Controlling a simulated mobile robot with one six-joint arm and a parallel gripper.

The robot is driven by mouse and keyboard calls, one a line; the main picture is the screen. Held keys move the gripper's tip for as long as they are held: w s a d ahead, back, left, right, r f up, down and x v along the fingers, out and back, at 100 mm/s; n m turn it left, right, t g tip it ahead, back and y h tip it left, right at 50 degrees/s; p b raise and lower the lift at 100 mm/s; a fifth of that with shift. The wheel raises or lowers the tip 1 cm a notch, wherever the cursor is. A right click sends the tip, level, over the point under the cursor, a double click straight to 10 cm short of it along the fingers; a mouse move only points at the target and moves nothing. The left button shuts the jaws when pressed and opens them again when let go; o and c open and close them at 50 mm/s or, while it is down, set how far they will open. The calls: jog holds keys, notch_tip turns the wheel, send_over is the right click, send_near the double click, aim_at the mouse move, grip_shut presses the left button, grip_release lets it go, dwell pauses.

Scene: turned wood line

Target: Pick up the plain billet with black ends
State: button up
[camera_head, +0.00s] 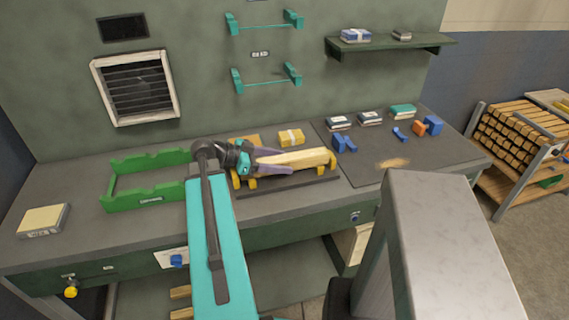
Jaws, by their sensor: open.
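A pale wooden billet (312,159) lies lengthwise on yellow supports (251,183) on a dark base on the bench. Its right part is plain; I cannot make out black on its right end. Its left end is hidden by my gripper. My gripper (281,162) reaches in from the left, with its two purple fingers apart. They lie around or over the billet's left part; I cannot tell if they touch it.
A green cradle (150,199) stands left of my gripper. Yellow blocks (291,137) sit behind the billet. Blue pieces (344,143), an orange piece (433,125) and small boxes (370,118) occupy the bench's right. A shelf (385,48) and teal wall brackets (265,81) are above. A rack of timber (515,133) stands far right.

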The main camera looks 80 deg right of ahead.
aim_at(280, 159)
grip_shut()
dwell(0.4)
jog(key=shift+r, duration=0.2)
jog(key=shift+r+b, duration=1.05)
jog(key=shift+r, duration=3.8)
jog(key=shift+s, duration=0.1)
